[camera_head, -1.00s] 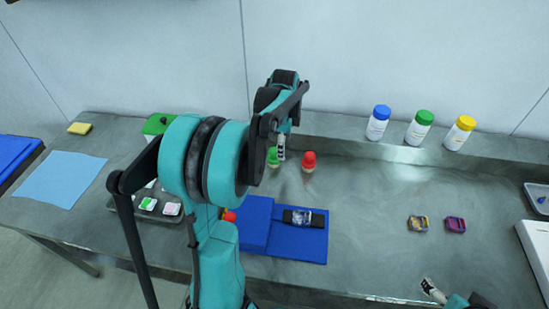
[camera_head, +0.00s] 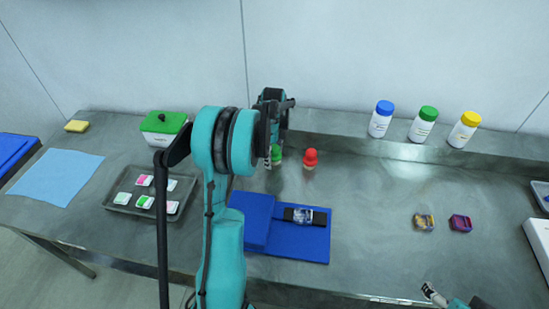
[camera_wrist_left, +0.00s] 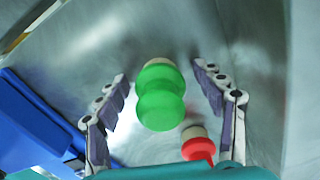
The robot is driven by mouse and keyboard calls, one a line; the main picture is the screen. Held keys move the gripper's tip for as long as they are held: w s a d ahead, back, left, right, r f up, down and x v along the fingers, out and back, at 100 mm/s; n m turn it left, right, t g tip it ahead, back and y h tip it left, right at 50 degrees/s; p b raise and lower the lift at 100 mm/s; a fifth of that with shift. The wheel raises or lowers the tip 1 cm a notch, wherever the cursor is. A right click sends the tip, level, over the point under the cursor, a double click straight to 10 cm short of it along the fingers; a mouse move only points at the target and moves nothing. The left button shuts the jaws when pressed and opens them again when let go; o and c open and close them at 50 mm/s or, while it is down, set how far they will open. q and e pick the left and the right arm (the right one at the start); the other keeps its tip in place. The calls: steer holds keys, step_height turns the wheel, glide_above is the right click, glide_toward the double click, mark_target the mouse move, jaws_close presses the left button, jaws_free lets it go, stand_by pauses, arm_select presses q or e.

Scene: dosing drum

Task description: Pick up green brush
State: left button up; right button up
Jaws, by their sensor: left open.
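The green brush (camera_head: 277,155) stands on the steel table, with a rounded green handle and a pale base. In the left wrist view the green brush (camera_wrist_left: 160,96) lies between the two spread fingers of my left gripper (camera_wrist_left: 165,95), with a gap on both sides. In the head view my left gripper (camera_head: 269,160) is at the brush's left side, partly hidden by my arm. It is open and holds nothing. A red brush (camera_head: 310,158) stands just right of the green one and also shows in the left wrist view (camera_wrist_left: 198,146). My right gripper (camera_head: 432,293) shows at the bottom edge; its fingers are too small to read.
A blue mat (camera_head: 300,244) with a dark device lies in front. A tray (camera_head: 122,201) of small labelled packs and a green-lidded box (camera_head: 163,124) are at left. Capped bottles (camera_head: 423,124) stand on the back ledge. Two small boxes (camera_head: 424,222) lie at right.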

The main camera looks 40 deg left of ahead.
mark_target(277, 147)
arm_select(q)
steer(key=c, duration=1.3)
steer(key=shift+r, duration=0.1)
steer(key=shift+r+p, duration=0.4)
steer(key=shift+r, duration=0.15)
steer(key=r+p, duration=0.1)
steer(key=r, duration=0.1)
steer(key=d+r, duration=0.1)
steer(key=r, duration=0.1)
steer(key=shift+d+p, duration=0.15)
steer(key=shift+p, duration=0.25)
steer(key=d+r+p, duration=0.2)
steer(key=d+r, duration=0.3)
steer(key=d, duration=0.5)
steer(key=shift+d+r+p, duration=0.25)
steer(key=shift+r+p, duration=0.1)
steer(key=shift+r, duration=0.05)
